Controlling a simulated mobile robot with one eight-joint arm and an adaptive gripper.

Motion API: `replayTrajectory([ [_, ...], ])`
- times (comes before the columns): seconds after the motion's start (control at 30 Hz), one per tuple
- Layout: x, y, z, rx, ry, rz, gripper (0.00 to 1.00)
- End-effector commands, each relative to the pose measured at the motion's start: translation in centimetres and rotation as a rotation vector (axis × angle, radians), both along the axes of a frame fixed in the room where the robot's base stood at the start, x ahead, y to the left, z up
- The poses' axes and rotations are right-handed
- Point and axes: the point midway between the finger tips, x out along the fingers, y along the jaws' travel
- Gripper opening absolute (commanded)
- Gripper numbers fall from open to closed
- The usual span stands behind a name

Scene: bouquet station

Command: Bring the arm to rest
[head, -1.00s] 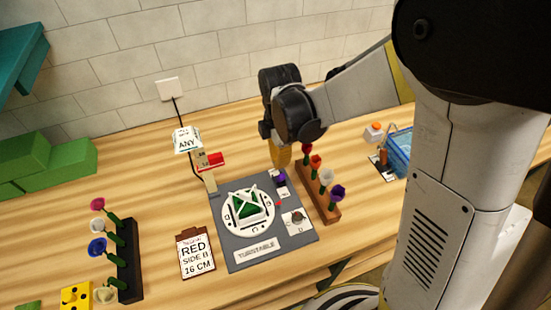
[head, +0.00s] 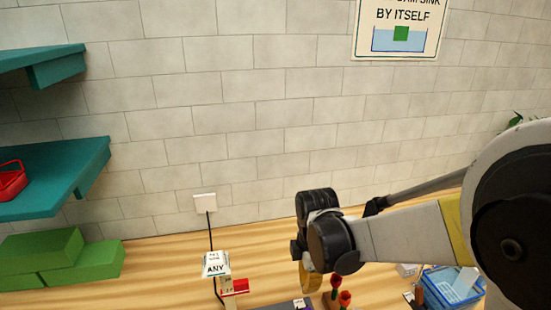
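My arm reaches in from the right in the head view, with its black wrist over the back part of the wooden bench. My gripper (head: 307,277) hangs below the wrist, and only a yellow part of it shows. Whether it is open or shut cannot be made out, and no held thing shows. It is left of and above the red flowers (head: 345,298) in their rack. Only a dark strip of the turntable base (head: 292,304) shows at the bottom edge.
A stand with an "ANY" card (head: 216,264) and a red part (head: 241,286) is left of the gripper. Green blocks (head: 60,258) and teal shelves (head: 60,190) are at left. A blue basket (head: 455,286) is at right. A sink sign (head: 400,25) hangs on the wall.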

Motion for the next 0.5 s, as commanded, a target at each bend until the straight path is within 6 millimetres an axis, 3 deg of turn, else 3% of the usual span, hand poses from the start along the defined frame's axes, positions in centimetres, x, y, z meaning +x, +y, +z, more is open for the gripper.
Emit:
replayTrajectory([
  [0.3, -3.7, -3.9, 3.8, 0.093, -0.185, -0.57, 0.0],
  [0.5, -6.9, -6.3, 5.1, 0.217, -0.303, -0.979, 0.0],
])
